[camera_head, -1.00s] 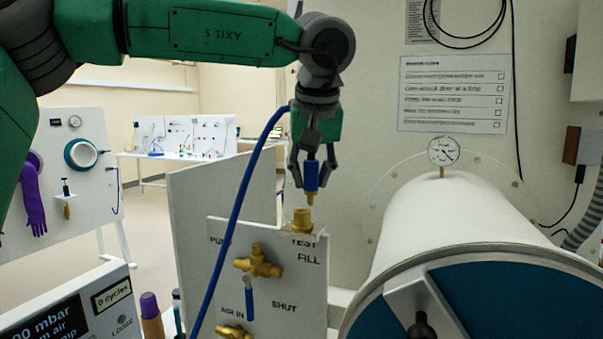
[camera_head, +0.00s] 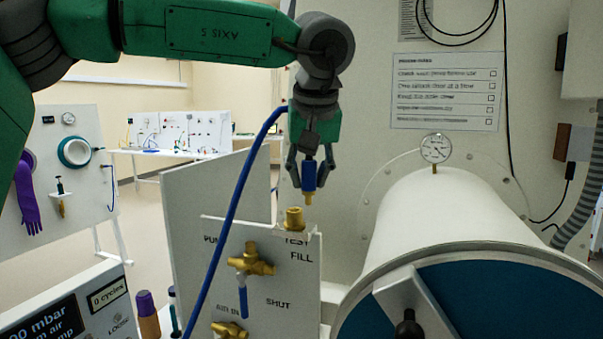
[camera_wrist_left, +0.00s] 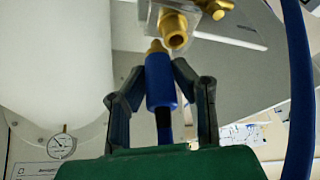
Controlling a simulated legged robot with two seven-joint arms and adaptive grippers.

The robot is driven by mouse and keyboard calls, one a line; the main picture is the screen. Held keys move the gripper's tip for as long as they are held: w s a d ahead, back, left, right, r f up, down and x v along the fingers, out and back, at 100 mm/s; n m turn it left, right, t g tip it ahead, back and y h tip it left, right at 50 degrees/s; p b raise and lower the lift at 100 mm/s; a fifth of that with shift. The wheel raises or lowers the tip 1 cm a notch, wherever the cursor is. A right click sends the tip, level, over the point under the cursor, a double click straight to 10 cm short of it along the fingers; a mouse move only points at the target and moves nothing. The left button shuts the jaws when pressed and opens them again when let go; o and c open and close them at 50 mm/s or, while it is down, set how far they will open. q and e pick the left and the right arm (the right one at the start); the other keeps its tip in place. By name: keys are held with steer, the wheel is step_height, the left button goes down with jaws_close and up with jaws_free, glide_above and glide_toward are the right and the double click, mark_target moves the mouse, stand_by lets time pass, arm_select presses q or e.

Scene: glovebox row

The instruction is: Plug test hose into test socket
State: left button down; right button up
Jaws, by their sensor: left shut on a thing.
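My left gripper (camera_head: 309,172) is shut on the blue end of the test hose (camera_head: 309,178), which has a brass tip pointing down. The hose (camera_head: 232,215) loops from behind the gripper down to the lower left. My right gripper is not in view.
The white panel (camera_head: 275,275) carries brass valves (camera_head: 250,262) with a blue lever below the socket. A white cylinder (camera_head: 440,205) with a gauge (camera_head: 436,148) and blue round door stands close on the right. A pressure display box (camera_head: 65,310) is at lower left.

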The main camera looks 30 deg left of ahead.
arm_select(q)
steer(key=shift+d, duration=0.1)
steer(key=shift+a+f, duration=0.15)
steer(key=shift+a, duration=0.8)
steer(key=shift+a+f, duration=0.15)
steer(key=shift+a, duration=0.6)
steer(key=shift+d, duration=1)
steer(key=shift+d+r, duration=0.2)
steer(key=shift+d, duration=0.1)
steer(key=shift+d+f, duration=0.1)
steer(key=shift+d, duration=0.05)
steer(key=shift+a+f, duration=0.35)
steer(key=shift+a, duration=0.3)
steer(key=shift+a+f, duration=0.45)
steer(key=shift+a, duration=0.25)
steer(key=shift+d+f, duration=0.2)
steer(key=shift+d, duration=0.4)
steer(key=shift+r, duration=0.5)
steer(key=shift+s+d+r, duration=0.1)
steer(key=shift+d+r, duration=0.25)
steer(key=shift+r, duration=0.05)
steer(key=shift+d, duration=0.15)
steer(key=shift+a+f, duration=0.1)
steer(key=shift+a, duration=0.7)
steer(key=shift+a+h, duration=0.3)
steer(key=shift+h, duration=0.1)
steer(key=shift+t, duration=0.3)
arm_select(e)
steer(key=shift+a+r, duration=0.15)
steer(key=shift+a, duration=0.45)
